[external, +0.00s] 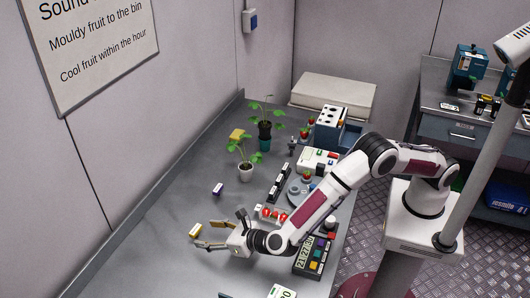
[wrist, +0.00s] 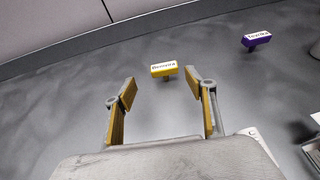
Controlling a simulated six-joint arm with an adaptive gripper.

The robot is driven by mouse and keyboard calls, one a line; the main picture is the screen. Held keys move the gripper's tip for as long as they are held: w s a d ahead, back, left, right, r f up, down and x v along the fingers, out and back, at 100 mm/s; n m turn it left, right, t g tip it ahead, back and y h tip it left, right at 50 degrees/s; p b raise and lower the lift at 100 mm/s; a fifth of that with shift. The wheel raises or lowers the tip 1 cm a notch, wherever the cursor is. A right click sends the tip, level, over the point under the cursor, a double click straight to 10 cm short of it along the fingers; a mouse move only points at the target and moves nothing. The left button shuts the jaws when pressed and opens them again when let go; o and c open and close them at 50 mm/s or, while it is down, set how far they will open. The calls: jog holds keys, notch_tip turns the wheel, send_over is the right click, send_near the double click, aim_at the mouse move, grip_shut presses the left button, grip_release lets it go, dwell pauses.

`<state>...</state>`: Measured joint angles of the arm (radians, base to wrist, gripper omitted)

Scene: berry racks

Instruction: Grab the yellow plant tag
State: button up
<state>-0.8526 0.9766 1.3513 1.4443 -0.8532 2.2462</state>
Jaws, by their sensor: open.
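The yellow plant tag (external: 195,230) stands on the grey bench, with a white printed label on it. In the wrist view the yellow tag (wrist: 164,70) is ahead of my gripper, between the lines of the two fingers but beyond their tips. My gripper (external: 217,228) is open and empty, low over the bench, to the right of the tag in the external view. Both fingers with their tan pads show in the wrist view (wrist: 166,90). The fingers are apart from the tag.
A purple tag (external: 217,189) stands farther along the bench; it is at the upper right of the wrist view (wrist: 257,39). Potted plants (external: 245,171), a row of red berries (external: 273,215) and a keypad device (external: 315,254) are nearby. The bench around the yellow tag is clear.

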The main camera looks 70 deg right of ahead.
aim_at(198, 231)
jog(key=shift+w+d+f, duration=0.1)
jog(key=shift+w+f, duration=0.15)
jog(key=shift+w, duration=0.3)
jog(key=shift+w, duration=0.1)
jog(key=shift+w+d+f, duration=0.3)
jog(key=shift+w+f, duration=0.1)
jog(key=shift+w, duration=0.25)
jog(key=shift+w+d+f, duration=0.25)
jog(key=shift+w+f, duration=0.1)
jog(key=shift+w, duration=0.3)
jog(key=shift+x, duration=0.95)
jog(key=c, duration=0.9)
